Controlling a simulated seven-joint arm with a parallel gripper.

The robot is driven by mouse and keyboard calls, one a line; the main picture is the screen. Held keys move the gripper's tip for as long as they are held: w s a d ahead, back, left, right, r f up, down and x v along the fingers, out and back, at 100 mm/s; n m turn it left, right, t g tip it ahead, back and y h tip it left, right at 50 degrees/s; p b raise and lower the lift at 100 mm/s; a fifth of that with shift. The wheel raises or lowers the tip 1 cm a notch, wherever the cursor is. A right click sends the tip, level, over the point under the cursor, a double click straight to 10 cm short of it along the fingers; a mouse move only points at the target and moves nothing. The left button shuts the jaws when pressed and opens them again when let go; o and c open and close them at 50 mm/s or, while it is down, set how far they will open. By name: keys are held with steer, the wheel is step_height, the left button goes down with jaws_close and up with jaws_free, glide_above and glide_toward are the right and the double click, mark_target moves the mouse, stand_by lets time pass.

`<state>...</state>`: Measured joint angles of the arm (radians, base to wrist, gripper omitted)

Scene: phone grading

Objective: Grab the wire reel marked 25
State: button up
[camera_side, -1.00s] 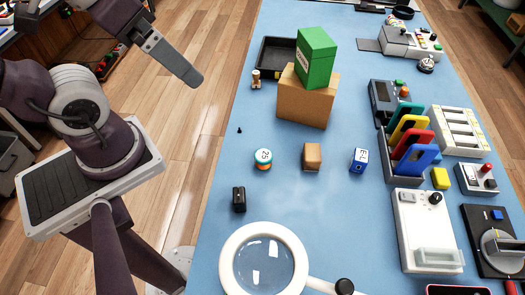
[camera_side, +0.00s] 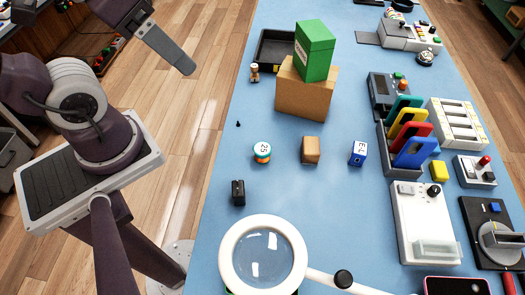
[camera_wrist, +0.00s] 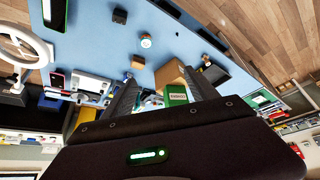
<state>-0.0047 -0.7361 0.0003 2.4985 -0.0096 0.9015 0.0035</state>
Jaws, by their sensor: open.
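The wire reel marked 25 (camera_side: 262,152) stands on the blue mat, left of a small brown block. It has a white top with the number, a teal band and an orange part below. In the wrist view the reel (camera_wrist: 146,41) is small and beyond the fingertips. My gripper (camera_side: 187,70) is at the upper left of the side view, raised over the floor side of the table, well apart from the reel. In the wrist view my gripper (camera_wrist: 160,77) shows two separated fingers with nothing held between them.
A brown block (camera_side: 311,150) and a blue block (camera_side: 358,153) stand right of the reel, a black block (camera_side: 238,192) nearer. Behind is a cardboard box (camera_side: 304,92) bearing a green box (camera_side: 314,48). A ring magnifier (camera_side: 228,258) stands in front. The mat around the reel is clear.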

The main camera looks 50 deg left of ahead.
steer(key=w+d+f+n+g+h, duration=0.3)
steer(key=w+f+n+g+h, duration=0.2)
steer(key=w+f+g, duration=0.15)
steer(key=n+h, duration=0.4)
steer(key=n, duration=0.1)
glide_above(257, 145)
steer(key=s+a, duration=0.2)
steer(key=s, duration=0.1)
step_height(257, 145, down, 7)
steer(key=a+f+n+t+h, duration=0.1)
steer(key=f+n, duration=0.2)
steer(key=f, duration=0.2)
steer(key=w+a+f+n+t+h, duration=0.1)
steer(key=f+n, duration=0.2)
steer(key=f, duration=0.3)
steer(key=w+f+n+t+h, duration=0.1)
steer(key=f+n+h, duration=0.1)
steer(key=f, duration=0.3)
steer(key=shift+w+a+f+n, duration=0.15)
steer(key=shift+a+n, duration=0.25)
steer(key=shift+n, duration=0.4)
steer(key=x, duration=0.6)
steer(key=shift+d, duration=0.25)
steer(key=shift+w+d+f, duration=0.15)
steer(key=shift+d, duration=0.2)
steer(key=c, duration=1.4)
